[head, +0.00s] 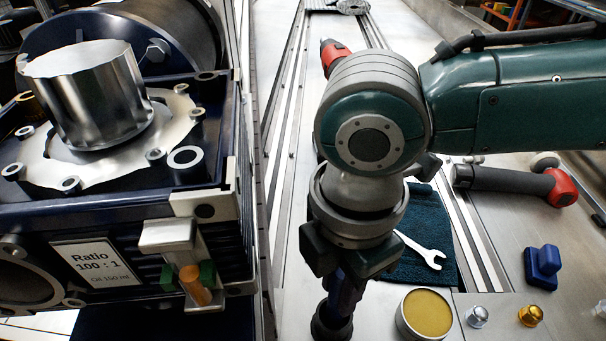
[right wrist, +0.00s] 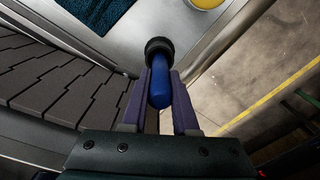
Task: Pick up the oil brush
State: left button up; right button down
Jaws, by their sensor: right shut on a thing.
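My right gripper (head: 344,288) points downward near the front of the metal frame. It also shows in the right wrist view (right wrist: 161,76), with its two purplish fingers shut on either side of the oil brush. The brush has a rounded blue handle (right wrist: 160,92) and a black round end (right wrist: 158,47). In the head view the black end (head: 332,322) shows just below the fingers; most of the handle is hidden by the gripper. Bristles cannot be made out. My left gripper is not in view.
A dark blue gearbox (head: 120,210) with a ratio plate stands at left. A teal cloth (head: 425,268) with a wrench (head: 422,248), an open tin (head: 425,314), bolts (head: 477,316), a blue block (head: 543,265) and a black-red tool (head: 505,183) lie at right.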

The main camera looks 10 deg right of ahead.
pick_arm(q)
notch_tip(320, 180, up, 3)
jog(key=p, duration=0.3)
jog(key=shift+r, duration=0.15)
pick_arm(e)
notch_tip(320, 180, up, 20)
jog(key=shift+f, duration=0.15)
